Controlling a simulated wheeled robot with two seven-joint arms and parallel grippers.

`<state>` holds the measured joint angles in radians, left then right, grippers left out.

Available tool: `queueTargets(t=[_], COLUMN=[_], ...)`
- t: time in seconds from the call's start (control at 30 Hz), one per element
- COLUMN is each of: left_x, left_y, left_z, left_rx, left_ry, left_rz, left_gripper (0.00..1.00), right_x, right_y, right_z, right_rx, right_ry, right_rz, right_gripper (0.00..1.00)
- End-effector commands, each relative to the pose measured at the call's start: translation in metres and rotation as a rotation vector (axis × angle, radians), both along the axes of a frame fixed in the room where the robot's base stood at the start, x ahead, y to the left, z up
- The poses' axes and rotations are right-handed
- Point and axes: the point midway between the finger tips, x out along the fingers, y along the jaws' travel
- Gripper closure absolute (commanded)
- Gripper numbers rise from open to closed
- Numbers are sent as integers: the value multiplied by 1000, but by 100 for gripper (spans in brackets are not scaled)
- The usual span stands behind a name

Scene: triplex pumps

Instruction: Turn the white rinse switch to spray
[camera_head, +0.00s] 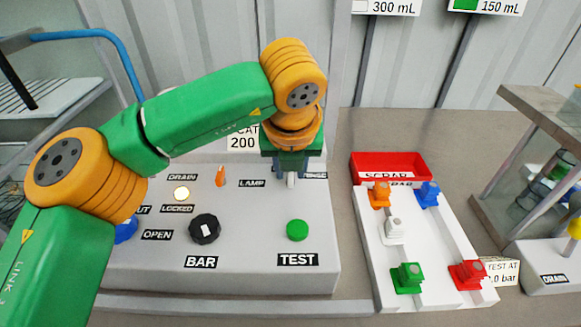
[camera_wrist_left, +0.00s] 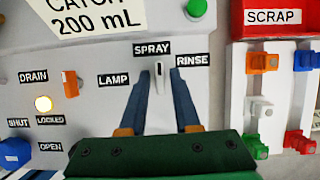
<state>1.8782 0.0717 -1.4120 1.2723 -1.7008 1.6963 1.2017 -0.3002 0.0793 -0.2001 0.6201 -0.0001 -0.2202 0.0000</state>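The white rinse switch (camera_wrist_left: 158,74) is a small upright lever on the grey panel in the left wrist view. Its upper end lies just below the SPRAY label (camera_wrist_left: 152,48). The RINSE label (camera_wrist_left: 192,60) is to its right and the LAMP label (camera_wrist_left: 113,80) to its left. My left gripper (camera_wrist_left: 158,82) is open, with one dark blue finger on each side of the switch and a visible gap to it. In the head view, the switch (camera_head: 291,181) shows below my left gripper (camera_head: 290,172), whose hand hides the SPRAY label. My right gripper is in neither view.
The grey panel (camera_head: 268,268) also carries an orange DRAIN switch (camera_head: 220,177), a lit round lamp (camera_head: 181,194), a black BAR knob (camera_head: 204,229) and a green TEST button (camera_head: 297,230). A red SCRAP bin (camera_head: 390,163) and a white rack (camera_head: 428,228) with coloured parts stand at right.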

Motion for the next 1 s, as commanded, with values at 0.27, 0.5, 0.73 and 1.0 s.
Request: queueTargets(t=[0.27, 0.5, 0.73, 1.0], left_x=[0, -14, -27, -27], left_y=[0, -1, -1, -1], left_z=[0, 34, 65, 65], left_rx=[0, 0, -1, 0], left_ry=[0, -4, 0, 1], left_rz=[-1, -1, -1, -1], left_gripper=[57, 57, 57, 57], right_x=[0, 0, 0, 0], right_y=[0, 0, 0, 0], right_z=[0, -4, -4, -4], right_rx=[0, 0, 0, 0], right_ry=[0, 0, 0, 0], right_rz=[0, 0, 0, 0], right_gripper=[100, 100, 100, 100])
